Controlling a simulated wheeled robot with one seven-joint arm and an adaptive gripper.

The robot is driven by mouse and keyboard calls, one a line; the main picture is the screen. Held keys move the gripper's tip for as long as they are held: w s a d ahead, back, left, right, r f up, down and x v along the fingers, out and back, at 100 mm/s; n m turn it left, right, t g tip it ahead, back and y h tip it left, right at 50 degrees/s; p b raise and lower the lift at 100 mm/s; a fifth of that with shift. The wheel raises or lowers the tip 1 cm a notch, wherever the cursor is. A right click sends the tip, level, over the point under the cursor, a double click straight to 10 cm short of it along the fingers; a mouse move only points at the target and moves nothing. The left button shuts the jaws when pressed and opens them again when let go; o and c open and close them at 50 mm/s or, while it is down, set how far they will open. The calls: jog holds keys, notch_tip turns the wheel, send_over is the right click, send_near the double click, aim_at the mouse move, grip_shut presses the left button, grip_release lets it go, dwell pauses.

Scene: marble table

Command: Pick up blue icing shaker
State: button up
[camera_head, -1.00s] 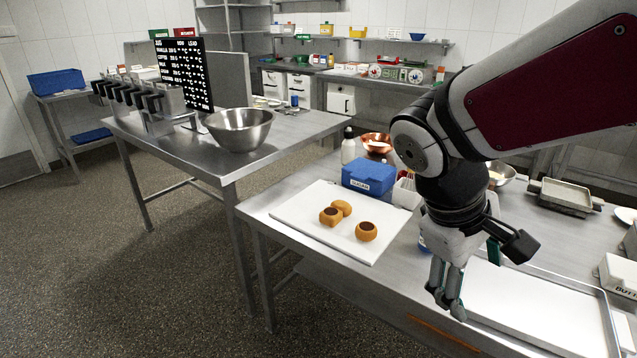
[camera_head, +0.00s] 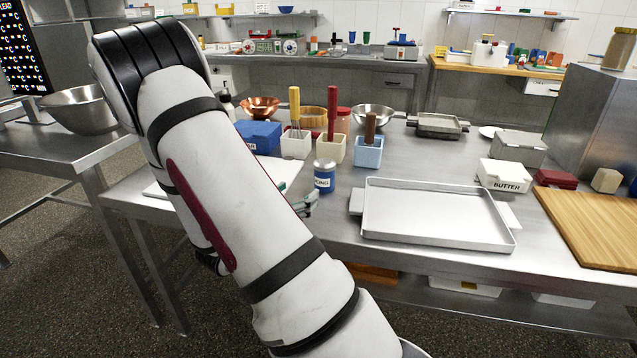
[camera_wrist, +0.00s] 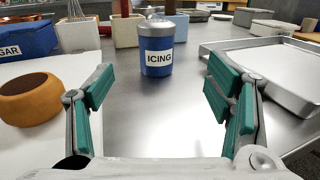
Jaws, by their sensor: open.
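The blue icing shaker (camera_head: 325,176) has a grey lid and a white label. It stands upright on the metal table, left of the baking tray. In the wrist view the shaker (camera_wrist: 156,47) stands ahead of my gripper (camera_wrist: 160,95), roughly midway between the fingers and beyond their tips; its label reads ICING. My gripper is open and empty, with green pads on both fingers. In the head view my arm hides most of the gripper; only a green fingertip part shows just left of the shaker.
A metal tray (camera_head: 436,210) lies right of the shaker. Behind it stand white and blue utensil holders (camera_head: 368,154). A blue sugar box (camera_head: 260,136) is at the left. In the wrist view a brown pastry (camera_wrist: 31,99) sits on a white board beside the left finger.

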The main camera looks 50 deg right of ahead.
aim_at(319, 178)
jog(key=shift+w+d+f, duration=0.15)
jog(key=shift+d+f, duration=0.1)
jog(key=shift+d, duration=0.05)
jog(key=d, duration=0.2)
jog(key=d+b, duration=0.1)
jog(key=d, duration=0.5)
jog(key=shift+w, duration=0.35)
jog(key=d+b, duration=0.1)
jog(key=d, duration=0.3)
jog(key=shift+w+f+b, duration=0.2)
jog(key=shift+f+b, duration=0.15)
jog(key=shift+f, duration=0.05)
jog(key=shift+d, duration=0.65)
jog(key=shift+r, duration=0.1)
jog(key=shift+c, duration=0.5)
jog(key=c, duration=1.3)
